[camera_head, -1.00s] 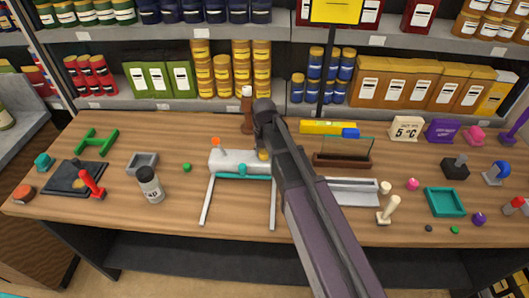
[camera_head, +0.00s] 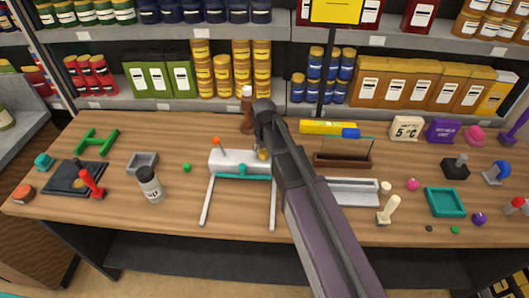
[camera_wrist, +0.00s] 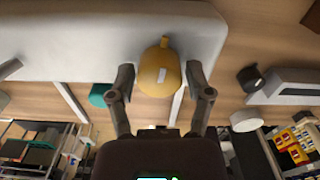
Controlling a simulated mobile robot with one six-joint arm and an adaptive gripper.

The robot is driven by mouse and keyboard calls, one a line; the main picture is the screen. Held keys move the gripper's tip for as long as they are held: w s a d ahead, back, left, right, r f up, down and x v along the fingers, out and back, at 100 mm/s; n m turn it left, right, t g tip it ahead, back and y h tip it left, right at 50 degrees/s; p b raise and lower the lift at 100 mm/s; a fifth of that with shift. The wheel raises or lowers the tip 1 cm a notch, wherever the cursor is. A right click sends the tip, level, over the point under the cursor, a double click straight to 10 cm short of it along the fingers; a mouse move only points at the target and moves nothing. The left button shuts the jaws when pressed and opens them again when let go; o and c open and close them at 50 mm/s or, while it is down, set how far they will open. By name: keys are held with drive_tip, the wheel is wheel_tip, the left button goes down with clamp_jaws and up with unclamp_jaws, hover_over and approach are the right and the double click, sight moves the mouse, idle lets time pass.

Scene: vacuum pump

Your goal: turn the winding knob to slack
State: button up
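The yellow knob (camera_wrist: 160,75), with a pale mark on its face and a small tab on its rim, sits on the white body in the wrist view. In the head view this knob (camera_head: 262,155) is partly hidden behind my gripper (camera_head: 264,112). The white pump-like body (camera_head: 226,162) has a teal bar across its front and an orange-tipped stick (camera_head: 217,143) on top, tilted left. In the wrist view my gripper (camera_wrist: 160,78) has one finger on each side of the knob. Narrow gaps show between the fingers and the knob; contact is not visible.
Two pale rails (camera_head: 207,200) extend from the body toward the table's front. A brown bottle (camera_head: 247,112) stands close behind my gripper. A grey tray (camera_head: 354,192) and a cream knobbed piece (camera_head: 388,210) lie to the right.

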sight(264, 151)
drive_tip(key=shift+r, duration=0.15)
idle(0.4)
drive_tip(key=shift+r+m+p, duration=0.55)
drive_tip(key=shift+m+p, duration=0.2)
drive_tip(key=shift+m, duration=0.45)
wheel_tip(264, 151, up, 2)
drive_tip(key=m+p, duration=0.2)
drive_tip(key=m, duration=0.2)
drive_tip(key=shift+r+m, duration=0.1)
drive_tip(key=shift+m, duration=0.2)
drive_tip(key=r+m+p, duration=0.1)
drive_tip(key=m, duration=0.1)
drive_tip(key=r+m+p, duration=0.1)
drive_tip(key=m, duration=0.1)
drive_tip(key=r+m+p, duration=0.1)
drive_tip(key=m, duration=0.1)
drive_tip(key=m+p, duration=0.1)
drive_tip(key=m, duration=0.1)
drive_tip(key=shift+r, duration=0.4)
drive_tip(key=r+m+p, duration=0.1)
drive_tip(key=m, duration=0.3)
drive_tip(key=shift+r+p, duration=0.35)
drive_tip(key=shift+r, duration=0.05)
wheel_tip(264, 151, up, 5)
drive_tip(key=m+p, duration=0.4)
drive_tip(key=m, duration=0.8)
drive_tip(key=shift+f+p, duration=0.1)
drive_tip(key=shift+p, duration=0.3)
